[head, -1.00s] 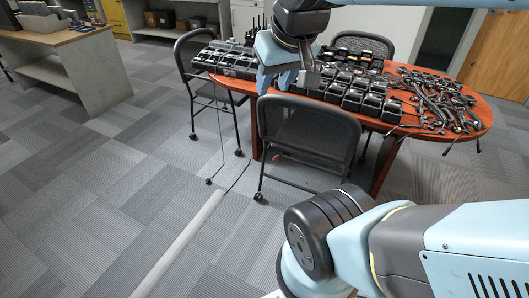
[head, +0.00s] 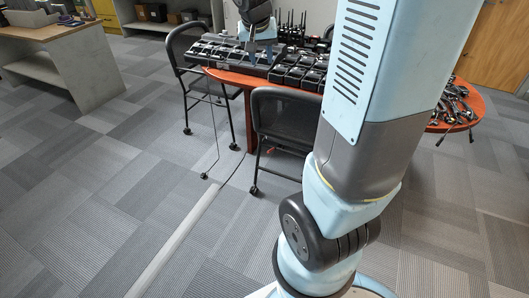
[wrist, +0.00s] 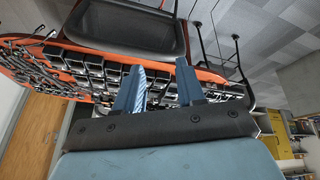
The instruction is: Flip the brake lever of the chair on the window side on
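A dark mesh-backed chair (head: 283,116) stands at the near side of the table, partly behind my arm. A second dark chair (head: 188,58) stands at the table's left end, on casters. A small orange-red part (head: 269,150) shows low by the near chair; I cannot tell whether it is a brake lever. No window is in view. My gripper (head: 262,52) is over the far left part of the table, its tips hard to make out there. In the wrist view my gripper (wrist: 158,88) has its blue fingers apart, with nothing visibly held; the near chair (wrist: 130,28) appears beyond them.
The oval red-brown table (head: 233,80) carries rows of black chargers (head: 300,72), upright radios (head: 290,28) and a pile of loose gear (head: 455,108). A pale cable cover (head: 180,238) runs along the floor. A wooden-topped counter (head: 62,60) stands left. The carpet between is open.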

